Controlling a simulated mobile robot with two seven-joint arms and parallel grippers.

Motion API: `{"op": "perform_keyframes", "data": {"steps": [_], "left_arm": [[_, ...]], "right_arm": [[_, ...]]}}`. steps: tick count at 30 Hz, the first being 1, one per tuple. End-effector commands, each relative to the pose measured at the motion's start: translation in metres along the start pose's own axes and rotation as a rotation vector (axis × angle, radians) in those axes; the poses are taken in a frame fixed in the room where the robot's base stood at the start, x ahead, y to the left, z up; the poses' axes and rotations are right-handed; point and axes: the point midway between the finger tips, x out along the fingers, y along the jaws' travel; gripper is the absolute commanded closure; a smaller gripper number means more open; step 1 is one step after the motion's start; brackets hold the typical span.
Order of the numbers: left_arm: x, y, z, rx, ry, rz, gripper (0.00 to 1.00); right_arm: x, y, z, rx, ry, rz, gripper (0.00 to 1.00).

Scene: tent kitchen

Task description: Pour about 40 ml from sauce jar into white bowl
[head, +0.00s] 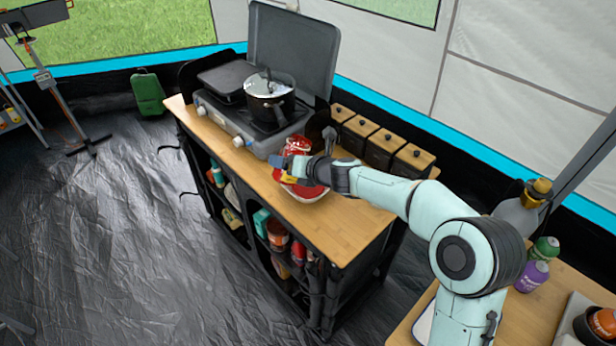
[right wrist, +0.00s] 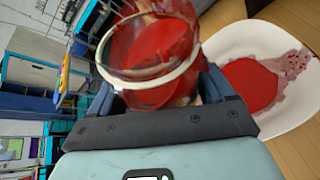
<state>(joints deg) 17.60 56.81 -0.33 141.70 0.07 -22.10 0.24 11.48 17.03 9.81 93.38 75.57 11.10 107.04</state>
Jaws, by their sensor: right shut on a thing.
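The sauce jar (right wrist: 150,50) is glass with red sauce inside and a pale ring around it. My right gripper (right wrist: 155,95) is shut on it and holds it tilted beside and over the edge of the white bowl. The white bowl (right wrist: 210,45) has a pool of red sauce in it and red smears on its inner wall at the right. In the head view the jar (head: 297,148) and the bowl (head: 305,195) are on the counter side near the stove, partly hidden by my right gripper (head: 290,168). My left gripper is not in view.
A stove (head: 240,125) with a lidded pot (head: 269,100) stands left of the bowl. Several wooden-lidded canisters (head: 385,148) line the counter's back edge. The wooden counter (head: 345,235) is bare in front and to the right. Bottles (head: 532,276) stand on another table at the lower right.

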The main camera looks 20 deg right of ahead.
Motion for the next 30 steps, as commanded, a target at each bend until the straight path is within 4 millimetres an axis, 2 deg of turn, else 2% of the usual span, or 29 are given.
{"op": "perform_keyframes", "data": {"steps": [6,12,30], "left_arm": [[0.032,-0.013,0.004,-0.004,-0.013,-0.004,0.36],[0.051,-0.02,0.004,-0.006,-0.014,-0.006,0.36],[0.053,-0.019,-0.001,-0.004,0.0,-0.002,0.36]], "right_arm": [[0.002,0.013,-0.014,-0.144,-0.043,-0.051,0.77],[0.002,0.02,-0.021,-0.27,-0.077,-0.105,0.77],[0.001,0.024,-0.021,-0.323,-0.091,-0.129,0.77]]}}
